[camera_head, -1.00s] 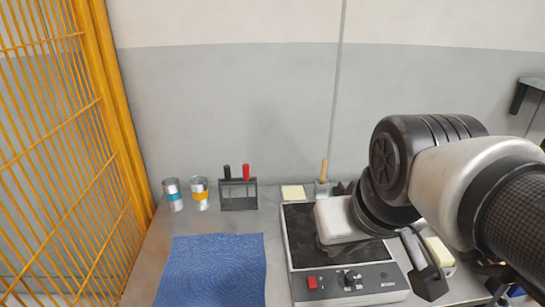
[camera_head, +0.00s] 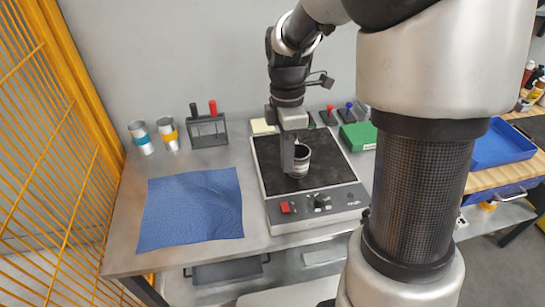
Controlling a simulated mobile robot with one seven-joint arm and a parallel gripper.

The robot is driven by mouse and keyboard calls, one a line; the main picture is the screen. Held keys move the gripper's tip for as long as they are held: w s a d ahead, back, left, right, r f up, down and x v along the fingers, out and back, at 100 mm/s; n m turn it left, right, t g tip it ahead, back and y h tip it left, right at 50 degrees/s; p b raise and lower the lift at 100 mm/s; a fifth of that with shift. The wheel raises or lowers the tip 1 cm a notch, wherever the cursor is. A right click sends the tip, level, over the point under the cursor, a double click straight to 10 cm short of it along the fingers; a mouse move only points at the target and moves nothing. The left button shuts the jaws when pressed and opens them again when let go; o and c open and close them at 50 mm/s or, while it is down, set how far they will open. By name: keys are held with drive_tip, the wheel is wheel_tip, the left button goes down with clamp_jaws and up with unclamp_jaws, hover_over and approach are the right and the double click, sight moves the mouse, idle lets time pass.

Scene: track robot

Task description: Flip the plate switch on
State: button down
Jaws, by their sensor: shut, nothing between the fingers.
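The hot plate (camera_head: 268,184) is a grey unit with a black top on the metal bench. Its front panel carries a red switch (camera_head: 285,208) at the left and a black knob (camera_head: 320,202) beside it. I cannot tell the switch's position at this size. A small dark can with a pale band (camera_head: 301,163) stands on the black top. My gripper (camera_head: 288,170) points down over the plate, just left of the can, behind the switch. Its fingers are shut and hold nothing. Whether they touch the can is unclear.
A blue cloth (camera_head: 190,207) lies left of the plate. Two banded cans (camera_head: 142,138) and a rack with black and red handles (camera_head: 207,130) stand behind it. A green box (camera_head: 358,136) is at the back right. A yellow mesh fence (camera_head: 50,150) bounds the left.

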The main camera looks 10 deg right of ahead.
sight(287, 211)
idle(0.3)
drive_tip(key=f+b, duration=0.1)
drive_tip(key=f, duration=0.3)
drive_tip(key=s+f+b, duration=0.1)
drive_tip(key=f, duration=0.9)
drive_tip(key=shift+s+b, duration=0.35)
drive_tip(key=shift+b, duration=0.05)
drive_tip(key=shift+s+f, duration=0.2)
drive_tip(key=shift+f, duration=0.05)
drive_tip(key=shift+w, duration=0.1)
drive_tip(key=shift+w+r, duration=0.2)
drive_tip(key=shift+w, duration=0.35)
drive_tip(key=shift+w+f, duration=0.1)
drive_tip(key=shift+w, duration=0.2)
drive_tip(key=shift+r, duration=0.2)
